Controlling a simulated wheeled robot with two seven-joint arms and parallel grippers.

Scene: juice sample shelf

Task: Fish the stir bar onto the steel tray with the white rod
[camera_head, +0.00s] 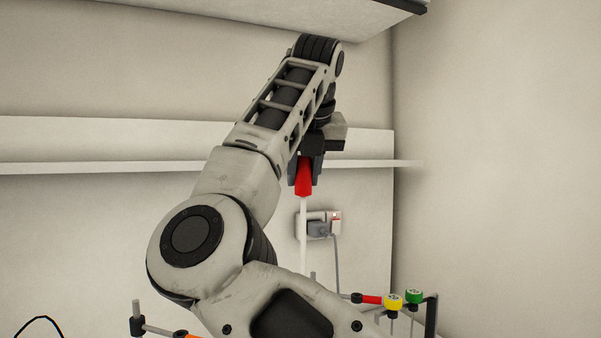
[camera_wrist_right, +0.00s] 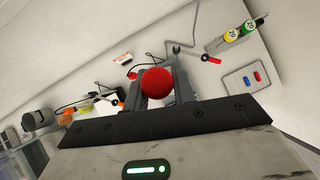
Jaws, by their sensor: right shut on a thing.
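My right gripper (camera_head: 304,172) is shut on the red handle (camera_head: 303,183) of the white rod (camera_head: 303,235), high in front of the back wall. The rod hangs nearly straight down, and its lower end is hidden behind my arm in the head view. In the right wrist view the handle's round red end (camera_wrist_right: 157,82) sits between the fingers and hides the rod. A pale tray (camera_wrist_right: 250,79) with one small blue and one small red piece lies at the right; I cannot tell whether it is the steel tray. I cannot make out the stir bar. My left gripper is not in view.
A rack with yellow (camera_head: 393,301) and green (camera_head: 414,296) capped items stands at the lower right. A wall socket (camera_head: 318,226) with a plugged cable is behind the rod. A shelf edge (camera_head: 100,168) runs along the wall. My arm hides much of the bench.

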